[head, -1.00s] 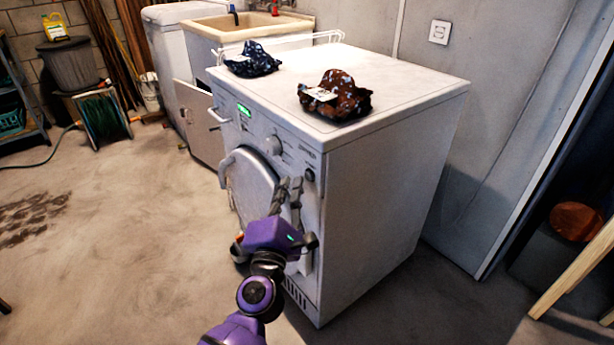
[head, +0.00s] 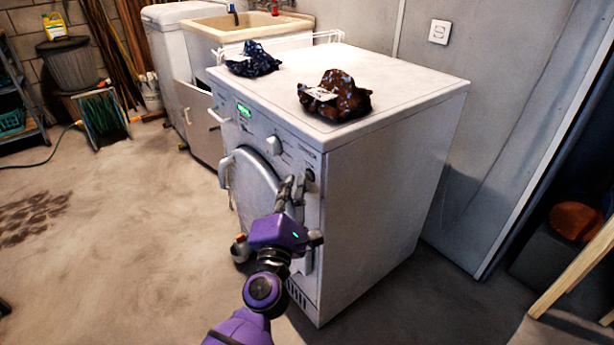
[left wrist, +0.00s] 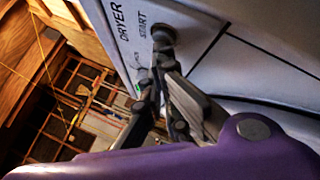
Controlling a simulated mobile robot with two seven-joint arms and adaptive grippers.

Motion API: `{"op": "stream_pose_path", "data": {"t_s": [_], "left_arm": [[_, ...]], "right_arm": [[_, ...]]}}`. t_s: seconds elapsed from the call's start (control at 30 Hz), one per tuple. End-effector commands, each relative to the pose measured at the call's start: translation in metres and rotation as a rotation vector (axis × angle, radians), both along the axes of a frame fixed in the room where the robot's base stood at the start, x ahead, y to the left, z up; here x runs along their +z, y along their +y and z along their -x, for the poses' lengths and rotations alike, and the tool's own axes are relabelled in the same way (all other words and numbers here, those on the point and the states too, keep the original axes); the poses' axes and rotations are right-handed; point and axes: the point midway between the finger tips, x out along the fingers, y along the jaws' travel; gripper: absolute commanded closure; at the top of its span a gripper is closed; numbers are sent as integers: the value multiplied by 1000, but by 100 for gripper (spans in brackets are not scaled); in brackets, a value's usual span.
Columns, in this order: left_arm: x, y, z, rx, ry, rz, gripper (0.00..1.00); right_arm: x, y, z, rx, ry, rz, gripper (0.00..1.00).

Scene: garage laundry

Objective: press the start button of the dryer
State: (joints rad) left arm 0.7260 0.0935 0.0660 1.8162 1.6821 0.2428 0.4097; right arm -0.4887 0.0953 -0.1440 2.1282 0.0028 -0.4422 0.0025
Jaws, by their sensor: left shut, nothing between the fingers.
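The white dryer (head: 375,190) stands in the middle of the head view, its front with dial, green display and round door facing left. Its dark start button (head: 310,174) is at the right end of the control panel. In the left wrist view the dark round button (left wrist: 163,36) sits beside the printed words DRYER and START. My left gripper (head: 294,183) is shut and empty, its fingertips just below and left of the button in the head view. In the left wrist view the fingertips (left wrist: 160,72) are close to the button; I cannot tell whether they touch it.
A brown patterned cloth item (head: 336,95) and a dark blue one (head: 252,60) lie on the dryer top. A sink cabinet (head: 208,120) stands behind. Open concrete floor (head: 120,220) lies to the left, and a wall (head: 490,120) to the right.

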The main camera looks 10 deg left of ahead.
Motion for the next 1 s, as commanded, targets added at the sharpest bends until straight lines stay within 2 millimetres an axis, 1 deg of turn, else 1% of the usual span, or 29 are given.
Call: {"op": "stream_pose_path", "data": {"t_s": [0.53, 0.9, 1.0], "left_arm": [[0, -2, -2, -1, -1, 0, 100], [0, 8, 10, 0, 0, 0, 100], [0, 8, 11, -1, 1, 0, 100]], "right_arm": [[0, 0, 0, 0, -1, 0, 60], [5, 0, -1, 0, -4, 0, 60], [4, 0, -1, 0, -4, 0, 60]]}}
